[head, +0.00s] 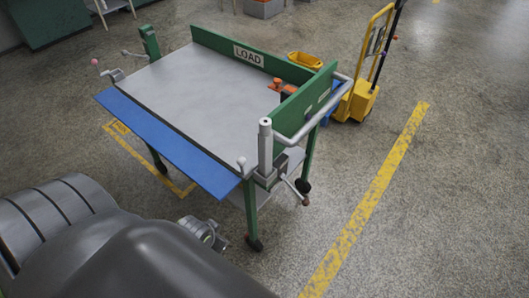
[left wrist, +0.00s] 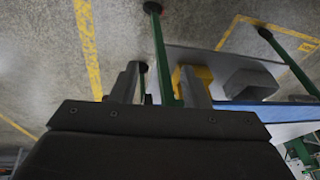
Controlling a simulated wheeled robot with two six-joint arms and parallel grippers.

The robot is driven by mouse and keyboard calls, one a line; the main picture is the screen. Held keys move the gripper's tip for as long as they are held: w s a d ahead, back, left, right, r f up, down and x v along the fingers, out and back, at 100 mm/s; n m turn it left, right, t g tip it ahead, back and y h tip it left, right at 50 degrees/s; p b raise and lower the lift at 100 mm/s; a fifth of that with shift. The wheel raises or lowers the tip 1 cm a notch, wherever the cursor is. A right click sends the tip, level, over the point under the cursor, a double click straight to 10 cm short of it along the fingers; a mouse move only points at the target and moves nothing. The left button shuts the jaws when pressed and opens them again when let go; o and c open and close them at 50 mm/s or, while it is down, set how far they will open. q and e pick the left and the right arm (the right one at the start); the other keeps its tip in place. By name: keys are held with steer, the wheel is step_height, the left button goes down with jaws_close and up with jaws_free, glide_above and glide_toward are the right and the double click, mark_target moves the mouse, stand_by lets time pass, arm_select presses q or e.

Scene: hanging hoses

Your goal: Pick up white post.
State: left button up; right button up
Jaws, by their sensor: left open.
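A pale grey-white upright post (head: 265,146) with a dark hole in its top stands at the near right corner of the LOAD table in the head view. It sits in a grey clamp-like bracket (head: 266,178). My left gripper (left wrist: 160,77) shows in the left wrist view with its two fingers apart. A green table leg (left wrist: 163,58) appears between the fingers, farther off. I cannot make out the post in the left wrist view. My right gripper is not in view.
The table has a grey top (head: 200,85), a blue front strip (head: 165,142), green side boards and a white push handle (head: 335,100). A crank (head: 295,190) juts out beside the bracket. A yellow trolley (head: 360,95) stands behind right. Floor at right is clear.

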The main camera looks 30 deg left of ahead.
arm_select(q)
step_height(320, 180, up, 7)
steer(key=w+a+t, duration=0.1)
steer(key=w+t, duration=0.1)
steer(key=m+t+h, duration=0.3)
steer(key=t+h, duration=0.1)
steer(key=t, duration=0.4)
glide_toward(261, 148)
steer(key=x, duration=0.6)
steer(key=shift+w+d, duration=0.2)
steer(key=shift+w, duration=0.2)
steer(key=shift+w+d+f, duration=0.1)
steer(key=shift+w+f, duration=0.1)
steer(key=shift+w, duration=0.5)
steer(key=p+x, duration=0.1)
steer(key=x, duration=0.3)
steer(key=shift+f, duration=0.15)
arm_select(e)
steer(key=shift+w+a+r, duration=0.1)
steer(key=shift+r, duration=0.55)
arm_select(q)
steer(key=c, duration=0.9)
